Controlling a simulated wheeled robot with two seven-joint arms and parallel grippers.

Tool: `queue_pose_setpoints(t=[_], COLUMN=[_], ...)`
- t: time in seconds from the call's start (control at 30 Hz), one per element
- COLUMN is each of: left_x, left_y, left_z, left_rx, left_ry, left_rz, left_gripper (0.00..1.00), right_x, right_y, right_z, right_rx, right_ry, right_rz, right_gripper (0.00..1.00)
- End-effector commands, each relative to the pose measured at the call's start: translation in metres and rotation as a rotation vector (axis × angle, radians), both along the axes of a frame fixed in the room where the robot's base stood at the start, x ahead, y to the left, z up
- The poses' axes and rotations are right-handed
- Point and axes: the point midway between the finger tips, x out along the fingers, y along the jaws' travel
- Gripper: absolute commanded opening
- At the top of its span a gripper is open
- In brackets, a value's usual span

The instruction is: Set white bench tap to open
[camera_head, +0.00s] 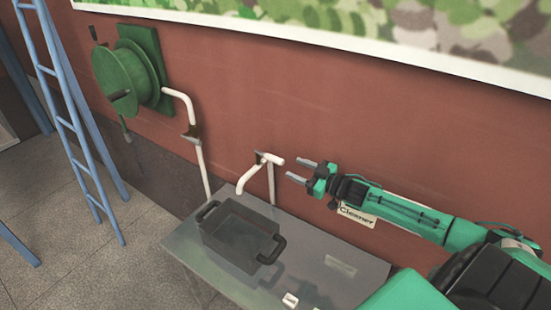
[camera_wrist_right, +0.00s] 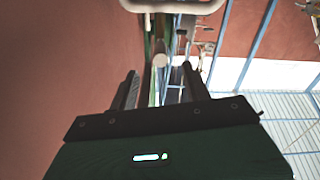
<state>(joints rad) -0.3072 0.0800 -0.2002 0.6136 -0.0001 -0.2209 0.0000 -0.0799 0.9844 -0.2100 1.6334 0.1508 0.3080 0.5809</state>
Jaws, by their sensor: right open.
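The white bench tap (camera_head: 262,171) stands at the back of the grey bench, close to the red wall. Its spout bends down to the left, and its short white upper end points right toward my right gripper. My right gripper (camera_head: 298,173) is open and empty, just to the right of the tap, with its fingers pointing left at it. In the right wrist view my right gripper (camera_wrist_right: 160,78) has its two fingers apart, with a round pale end (camera_wrist_right: 160,60) ahead between them. My left gripper is not in view.
A dark basin (camera_head: 240,236) with handles sits on the grey bench (camera_head: 335,248). A green hose reel (camera_head: 125,75) with a white pipe (camera_head: 198,150) is on the wall at left. A blue ladder (camera_head: 75,120) stands at far left. A "Cleaner" label (camera_head: 357,215) is behind my right arm.

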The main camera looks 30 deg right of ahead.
Motion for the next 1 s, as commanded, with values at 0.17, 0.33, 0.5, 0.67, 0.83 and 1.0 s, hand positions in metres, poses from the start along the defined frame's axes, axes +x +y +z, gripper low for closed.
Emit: queue_pose_setpoints(t=[0.17, 0.33, 0.5, 0.67, 0.83, 1.0], left_x=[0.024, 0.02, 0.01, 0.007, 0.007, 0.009], left_y=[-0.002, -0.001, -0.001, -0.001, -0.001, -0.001], left_z=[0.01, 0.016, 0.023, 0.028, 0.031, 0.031], left_rx=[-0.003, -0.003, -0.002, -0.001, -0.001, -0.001], left_ry=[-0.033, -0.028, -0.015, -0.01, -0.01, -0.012], left_rz=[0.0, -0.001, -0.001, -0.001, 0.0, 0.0], left_gripper=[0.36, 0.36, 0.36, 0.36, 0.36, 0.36], right_x=[0.018, 0.036, 0.054, 0.07, 0.079, 0.081], right_y=[0.007, 0.015, 0.023, 0.028, 0.033, 0.034], right_z=[0.003, 0.004, 0.004, 0.003, 0.001, 0.0], right_rx=[0.001, 0.002, 0.001, 0.001, 0.0, 0.0], right_ry=[-0.003, -0.003, -0.003, -0.002, -0.001, 0.0], right_rz=[0.0, 0.0, 0.001, -0.001, 0.0, 0.001], right_gripper=[0.49, 0.49, 0.49, 0.49, 0.49, 0.49])
